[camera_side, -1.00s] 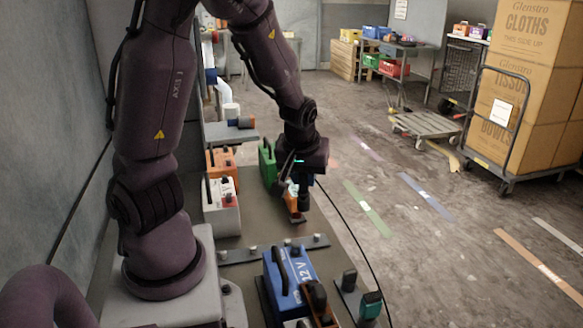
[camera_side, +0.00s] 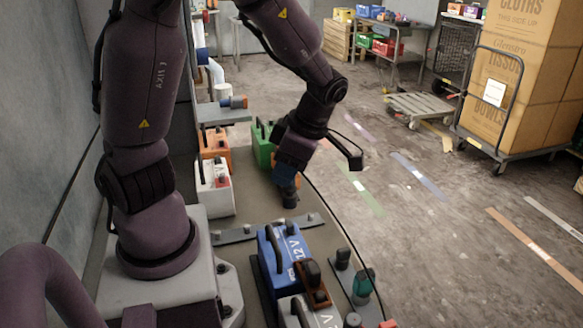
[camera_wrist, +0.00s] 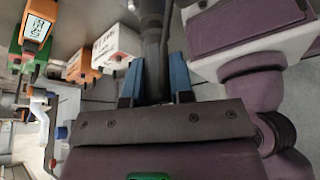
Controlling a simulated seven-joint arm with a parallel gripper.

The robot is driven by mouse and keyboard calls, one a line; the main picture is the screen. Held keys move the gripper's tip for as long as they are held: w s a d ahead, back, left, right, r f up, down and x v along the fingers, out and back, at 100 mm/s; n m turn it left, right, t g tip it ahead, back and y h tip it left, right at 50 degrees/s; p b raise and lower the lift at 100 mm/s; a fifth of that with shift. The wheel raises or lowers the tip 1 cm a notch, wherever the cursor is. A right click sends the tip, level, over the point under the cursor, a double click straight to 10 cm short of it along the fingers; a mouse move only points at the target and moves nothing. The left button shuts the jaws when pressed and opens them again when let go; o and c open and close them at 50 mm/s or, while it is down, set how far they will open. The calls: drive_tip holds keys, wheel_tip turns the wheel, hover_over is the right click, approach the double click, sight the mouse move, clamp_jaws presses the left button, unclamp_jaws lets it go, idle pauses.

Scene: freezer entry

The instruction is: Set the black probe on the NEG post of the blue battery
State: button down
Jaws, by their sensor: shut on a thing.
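The blue battery (camera_side: 283,248), marked 12 V, stands at the front of the bench in the side view, with a dark handle on top. A black and brown piece (camera_side: 314,284) sits at its right end. I cannot make out which post is NEG. My gripper (camera_side: 287,180) is tilted above the bench, behind and apart from the battery. It is shut on the black probe (camera_side: 290,198), whose dark body also shows between the blue fingers in the wrist view (camera_wrist: 153,45). The probe's tip is not clear. The battery is not recognisable in the wrist view.
White (camera_side: 214,190), orange (camera_side: 214,148) and green (camera_side: 263,145) batteries stand behind. An orange meter (camera_wrist: 38,27) is near the green one. A thin black cable (camera_side: 345,235) runs along the bench's right side. A teal-topped piece (camera_side: 362,284) stands right of the blue battery.

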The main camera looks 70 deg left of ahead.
sight(285, 190)
idle(0.4)
drive_tip(key=shift+f, duration=2.05)
drive_tip(key=shift+f, duration=1.35)
drive_tip(key=c, duration=0.9)
unclamp_jaws()
drive_tip(key=v, duration=1.3)
drive_tip(key=shift+a, duration=0.1)
